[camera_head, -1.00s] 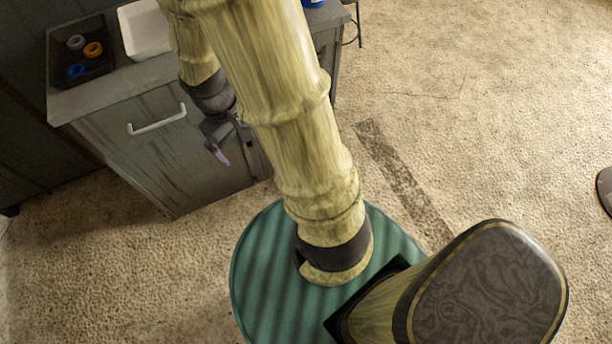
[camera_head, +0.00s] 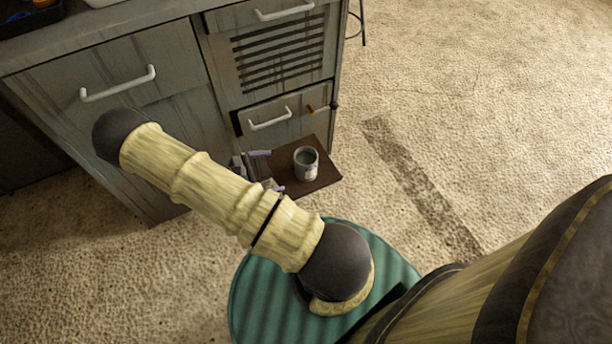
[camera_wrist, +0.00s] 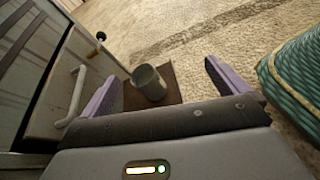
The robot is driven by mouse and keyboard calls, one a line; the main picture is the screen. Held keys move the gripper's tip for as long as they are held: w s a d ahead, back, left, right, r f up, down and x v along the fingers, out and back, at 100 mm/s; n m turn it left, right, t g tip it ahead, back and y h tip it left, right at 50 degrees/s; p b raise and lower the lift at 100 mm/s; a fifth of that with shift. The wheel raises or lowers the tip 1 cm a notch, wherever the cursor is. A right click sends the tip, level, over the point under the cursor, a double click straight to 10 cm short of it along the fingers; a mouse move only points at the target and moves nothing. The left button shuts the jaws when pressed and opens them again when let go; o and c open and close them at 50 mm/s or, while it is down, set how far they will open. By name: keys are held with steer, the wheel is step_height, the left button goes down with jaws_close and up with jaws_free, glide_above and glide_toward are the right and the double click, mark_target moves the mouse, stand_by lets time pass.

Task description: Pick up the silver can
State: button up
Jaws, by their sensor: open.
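A silver-grey can (camera_head: 306,163) stands upright on a small brown board (camera_head: 319,183) low in front of the grey cabinet. In the wrist view the can (camera_wrist: 149,83) shows between the two purple fingers of my gripper (camera_wrist: 163,88), beyond their tips and nearer the left finger. My gripper (camera_head: 268,171) is open and empty, just left of the can in the head view. Part of the gripper is hidden behind my arm there.
The cabinet (camera_head: 168,120) has white handles, and a lower drawer (camera_head: 285,115) is close behind the can; its handle (camera_wrist: 72,97) is near my left finger. Carpet (camera_head: 460,110) to the right is mostly clear. A dark strip (camera_head: 420,190) lies on it.

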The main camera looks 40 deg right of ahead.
mark_target(297, 163)
steer(key=w+d+f+n+t+h+b, duration=0.1)
steer(key=f+n+t+h+b, duration=0.1)
steer(key=f, duration=0.6)
steer(key=w+f+n+t+h+b, duration=0.2)
steer(key=f+n+t+b, duration=0.2)
steer(key=f, duration=0.4)
steer(key=shift+w+d+n+b, duration=0.25)
steer(key=shift+d+n+b, duration=0.15)
steer(key=shift+b, duration=0.5)
steer(key=d+b, duration=0.1)
steer(key=d, duration=0.2)
steer(key=w+d+b, duration=0.1)
steer(key=d, duration=0.3)
steer(key=d+b, duration=0.2)
steer(key=d, duration=0.2)
steer(key=shift+w+d+f, duration=0.1)
steer(key=shift+w+f, duration=0.05)
steer(key=shift+w, duration=0.15)
steer(key=shift+w+d, duration=0.1)
steer(key=shift+d, duration=0.3)
steer(key=d+b, duration=0.3)
steer(key=d, duration=0.1)
steer(key=shift+w+d, duration=0.1)
steer(key=shift+d, duration=0.45)
steer(key=shift+r, duration=0.25)
